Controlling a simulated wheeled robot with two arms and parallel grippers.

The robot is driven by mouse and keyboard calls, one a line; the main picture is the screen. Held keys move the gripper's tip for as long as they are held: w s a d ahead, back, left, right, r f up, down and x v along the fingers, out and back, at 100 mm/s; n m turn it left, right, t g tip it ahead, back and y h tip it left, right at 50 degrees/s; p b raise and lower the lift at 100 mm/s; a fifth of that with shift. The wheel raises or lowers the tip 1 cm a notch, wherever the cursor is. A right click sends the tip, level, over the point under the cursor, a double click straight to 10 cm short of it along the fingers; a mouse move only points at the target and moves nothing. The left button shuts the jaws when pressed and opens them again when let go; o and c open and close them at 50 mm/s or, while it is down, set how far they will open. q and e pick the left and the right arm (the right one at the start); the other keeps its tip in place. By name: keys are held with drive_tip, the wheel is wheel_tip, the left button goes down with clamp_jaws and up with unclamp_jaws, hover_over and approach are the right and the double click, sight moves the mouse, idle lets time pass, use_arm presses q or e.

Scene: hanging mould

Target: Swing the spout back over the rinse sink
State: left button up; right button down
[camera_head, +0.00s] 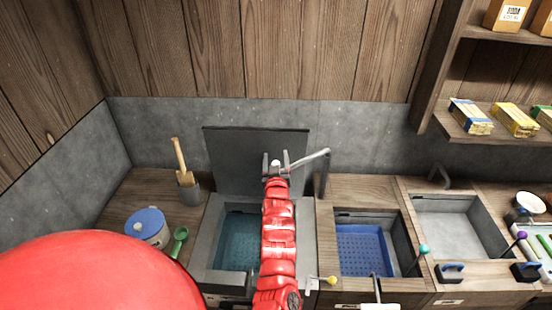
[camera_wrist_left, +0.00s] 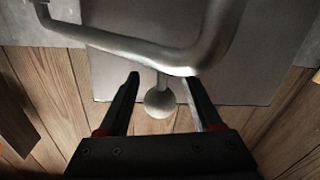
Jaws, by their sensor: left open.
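The spout (camera_head: 308,159) is a bent grey metal tube behind the basins. It reaches left from near a dark post, towards the raised lid of the left vat. It also shows large in the left wrist view (camera_wrist_left: 130,46), with a round knob (camera_wrist_left: 160,103) on a short stem. My left gripper (camera_head: 275,158) is open at the spout's left end. In the left wrist view its fingers (camera_wrist_left: 163,85) stand on either side of the knob, with gaps showing. A pale empty sink (camera_head: 455,222) is at right; no label shows which basin is the rinse sink. My right gripper is out of view.
The left vat (camera_head: 235,240) holds teal liquid, with its dark lid (camera_head: 240,150) upright behind. A middle basin holds a blue perforated tray (camera_head: 362,250). A blue-lidded tub (camera_head: 147,225) and a green scoop (camera_head: 180,238) stand left. Thin rods with coloured balls rise at front.

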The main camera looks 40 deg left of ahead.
use_arm(q)
clamp_jaws()
idle(0.3)
idle(1.1)
